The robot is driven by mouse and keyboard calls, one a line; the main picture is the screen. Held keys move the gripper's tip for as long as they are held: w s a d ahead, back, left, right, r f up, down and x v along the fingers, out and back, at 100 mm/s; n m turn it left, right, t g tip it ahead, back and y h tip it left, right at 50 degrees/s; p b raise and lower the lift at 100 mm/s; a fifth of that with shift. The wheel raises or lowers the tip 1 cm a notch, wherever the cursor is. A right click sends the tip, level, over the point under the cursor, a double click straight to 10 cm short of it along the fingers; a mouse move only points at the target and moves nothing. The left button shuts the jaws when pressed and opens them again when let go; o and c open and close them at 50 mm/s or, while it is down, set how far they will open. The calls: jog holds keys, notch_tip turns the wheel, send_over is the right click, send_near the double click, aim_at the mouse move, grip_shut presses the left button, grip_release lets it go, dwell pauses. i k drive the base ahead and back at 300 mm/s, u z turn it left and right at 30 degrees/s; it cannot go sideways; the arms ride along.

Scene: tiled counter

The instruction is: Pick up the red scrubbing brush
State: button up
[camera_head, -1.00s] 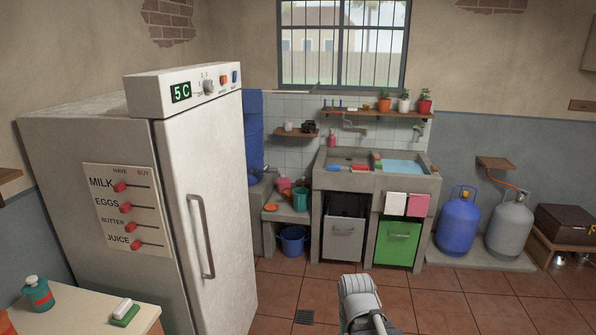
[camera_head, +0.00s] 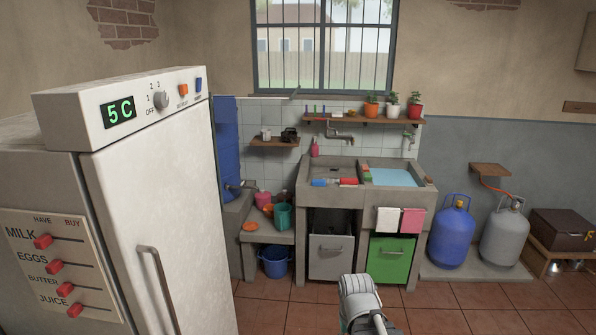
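Part of my arm shows at the bottom centre, well in front of the sink and apart from the red object. No gripper fingers can be made out in the view.
The fridge (camera_head: 155,200) fills the left side. A low ledge (camera_head: 271,238) with pots and a blue bucket (camera_head: 275,262) stand left of the sink. Two gas cylinders, blue (camera_head: 452,235) and grey (camera_head: 504,237), stand to the right. The tiled floor (camera_head: 450,297) ahead is clear.

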aim_at(344, 183)
jog(key=z, duration=0.15)
jog(key=i, duration=1.1)
jog(key=z, duration=0.15)
